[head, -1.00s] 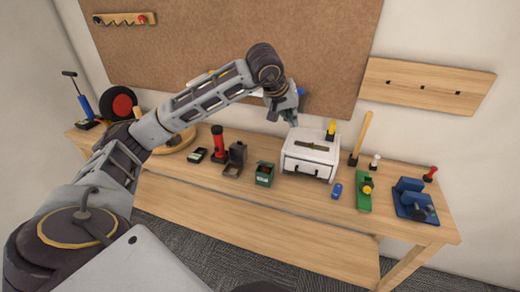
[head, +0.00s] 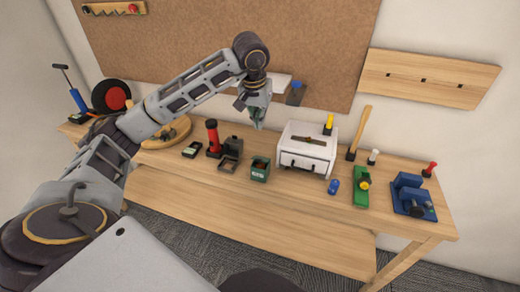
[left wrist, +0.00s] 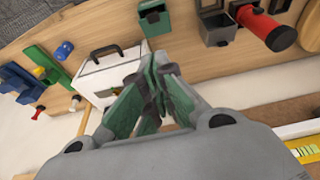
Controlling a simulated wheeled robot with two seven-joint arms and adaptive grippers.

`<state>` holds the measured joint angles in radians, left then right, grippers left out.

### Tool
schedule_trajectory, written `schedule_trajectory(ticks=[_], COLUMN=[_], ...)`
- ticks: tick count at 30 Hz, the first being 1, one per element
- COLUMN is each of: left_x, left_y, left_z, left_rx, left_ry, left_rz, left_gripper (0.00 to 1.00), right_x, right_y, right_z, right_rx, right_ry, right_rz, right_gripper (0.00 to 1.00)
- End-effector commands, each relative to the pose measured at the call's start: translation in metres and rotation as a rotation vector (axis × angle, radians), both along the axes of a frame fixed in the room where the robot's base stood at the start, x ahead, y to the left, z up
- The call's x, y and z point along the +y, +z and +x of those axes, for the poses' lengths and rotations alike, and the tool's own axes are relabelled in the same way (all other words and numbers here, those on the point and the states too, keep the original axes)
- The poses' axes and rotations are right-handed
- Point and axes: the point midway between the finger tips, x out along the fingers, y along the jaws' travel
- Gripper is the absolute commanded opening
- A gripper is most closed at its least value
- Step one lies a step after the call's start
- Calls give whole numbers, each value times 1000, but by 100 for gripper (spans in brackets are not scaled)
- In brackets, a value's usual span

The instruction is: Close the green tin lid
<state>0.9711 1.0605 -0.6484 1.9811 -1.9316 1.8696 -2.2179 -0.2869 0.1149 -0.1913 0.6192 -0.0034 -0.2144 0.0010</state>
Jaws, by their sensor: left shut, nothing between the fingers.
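The small dark green tin (head: 260,170) stands on the workbench, between a small dark open box and the white drawer box. Its top looks open with something brown inside; the lid is too small to make out clearly. The tin also shows at the top of the left wrist view (left wrist: 155,18). My left gripper (head: 257,123) is above the back of the bench, behind and above the tin, pointing down. Its green fingers (left wrist: 157,78) are shut and empty, apart from the tin. My right gripper is not in view.
The white drawer box (head: 307,148) stands just right of the tin. The dark open box (head: 230,163) and red flashlight (head: 213,138) stand to its left. A blue can (head: 333,186) and green tool (head: 361,188) are farther right. The bench's front strip (head: 215,190) is bare.

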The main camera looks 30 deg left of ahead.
Motion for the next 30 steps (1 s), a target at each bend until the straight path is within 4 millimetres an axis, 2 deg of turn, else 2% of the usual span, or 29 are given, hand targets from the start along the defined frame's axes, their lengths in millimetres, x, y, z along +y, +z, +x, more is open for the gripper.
schedule_trajectory(ticks=[17,23,30], left_x=[0,1,2], left_y=[-3,-15,-39], left_z=[1,4,11], left_rx=[0,1,2], left_ry=[-17,-16,-16], left_rz=[4,3,2], left_gripper=[0,0,0], right_x=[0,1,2], right_y=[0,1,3], right_z=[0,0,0], right_rx=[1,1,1], right_ry=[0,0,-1], right_rz=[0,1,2], right_gripper=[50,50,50])
